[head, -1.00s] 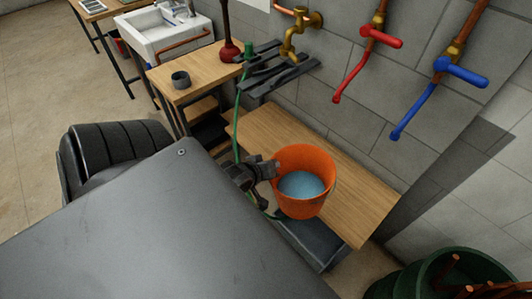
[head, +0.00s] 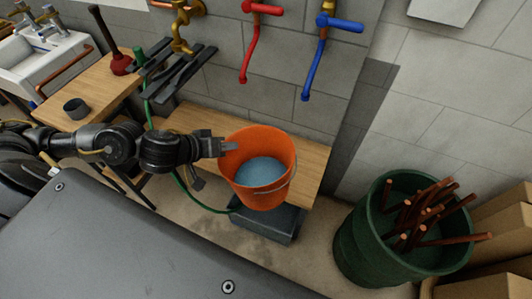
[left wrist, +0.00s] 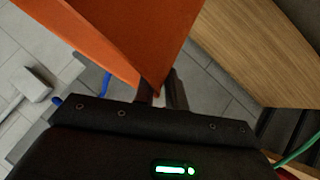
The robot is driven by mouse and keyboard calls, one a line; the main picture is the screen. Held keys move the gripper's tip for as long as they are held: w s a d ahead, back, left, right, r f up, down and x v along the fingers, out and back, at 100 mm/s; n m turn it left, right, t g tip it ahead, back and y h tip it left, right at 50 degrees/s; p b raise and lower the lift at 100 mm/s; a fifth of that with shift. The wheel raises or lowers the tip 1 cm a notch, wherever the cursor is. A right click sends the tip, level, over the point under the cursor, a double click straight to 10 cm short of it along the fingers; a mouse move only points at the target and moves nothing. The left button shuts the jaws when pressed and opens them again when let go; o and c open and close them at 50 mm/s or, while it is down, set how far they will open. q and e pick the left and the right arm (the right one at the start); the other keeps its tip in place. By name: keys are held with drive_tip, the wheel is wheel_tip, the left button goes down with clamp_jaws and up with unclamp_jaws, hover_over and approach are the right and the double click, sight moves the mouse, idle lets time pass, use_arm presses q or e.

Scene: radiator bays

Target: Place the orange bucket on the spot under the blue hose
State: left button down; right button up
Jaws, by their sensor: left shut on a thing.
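The orange bucket (head: 256,166) has bluish water inside and a wire handle hanging at its right side. My left gripper (head: 228,147) is shut on the left side of its rim. In the left wrist view the bucket wall (left wrist: 120,35) runs between the fingers (left wrist: 162,92). The bucket is near upright, in front of or over the wooden bench; I cannot tell whether it touches anything below. The blue hose (head: 316,62) hangs from a blue-handled tap on the wall, up and right of the bucket. My right gripper is not in view.
A red hose (head: 250,50) hangs left of the blue one. The wooden bench (head: 190,122) runs along the wall, with a dark grey box (head: 268,225) below the bucket. A green barrel of copper pipes (head: 375,235) stands at right. A green hose (head: 190,198) curves nearby.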

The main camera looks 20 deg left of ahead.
use_arm(q)
drive_tip(key=w+d+r+m+g+h, duration=0.3)
drive_tip(key=w+d+r+m+h, duration=0.1)
drive_tip(key=d+r+m, duration=0.2)
drive_tip(key=shift+d+r+g+h, duration=0.3)
drive_tip(key=shift+d+r, duration=0.15)
drive_tip(key=shift+a+f, duration=0.1)
drive_tip(key=shift+a, duration=0.35)
drive_tip(key=shift+d, duration=0.1)
